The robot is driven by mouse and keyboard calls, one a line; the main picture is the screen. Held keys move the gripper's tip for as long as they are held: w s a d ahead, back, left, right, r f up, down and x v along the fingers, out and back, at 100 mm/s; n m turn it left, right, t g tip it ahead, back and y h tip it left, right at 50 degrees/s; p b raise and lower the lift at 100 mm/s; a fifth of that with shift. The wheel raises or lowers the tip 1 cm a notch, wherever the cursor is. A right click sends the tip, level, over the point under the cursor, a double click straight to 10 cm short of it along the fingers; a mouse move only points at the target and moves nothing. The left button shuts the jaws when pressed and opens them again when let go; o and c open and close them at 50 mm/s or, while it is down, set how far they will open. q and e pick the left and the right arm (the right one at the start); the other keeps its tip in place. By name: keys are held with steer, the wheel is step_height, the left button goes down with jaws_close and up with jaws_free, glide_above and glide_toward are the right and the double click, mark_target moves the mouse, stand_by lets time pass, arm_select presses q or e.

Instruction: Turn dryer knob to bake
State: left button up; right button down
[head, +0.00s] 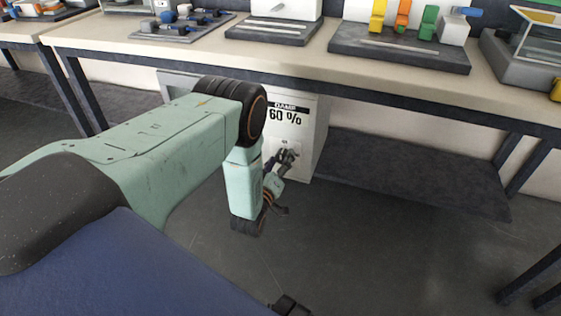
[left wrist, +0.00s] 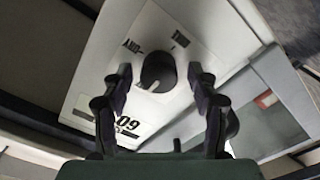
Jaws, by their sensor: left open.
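The dryer (head: 306,140) is a white cabinet under the workbench, with "DAMP 60 %" on its front. Its round dark knob (left wrist: 158,68) shows in the left wrist view, with a small pale mark at its lower edge. Two small dark labels sit above the knob there, too blurred to read surely. My left gripper (head: 287,157) is at the dryer's front in the head view and covers most of the knob area. In the left wrist view its open fingers (left wrist: 160,75) stand on either side of the knob, with visible gaps.
The workbench (head: 400,81) runs above the dryer, carrying a tray (head: 400,52) with coloured pieces and other equipment. A dark low shelf (head: 400,170) lies right of the dryer. Bench legs stand at left and right. The floor in front (head: 400,260) is largely clear.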

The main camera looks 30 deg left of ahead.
arm_select(q)
steer(key=shift+c, duration=0.4)
steer(key=c, duration=1.1)
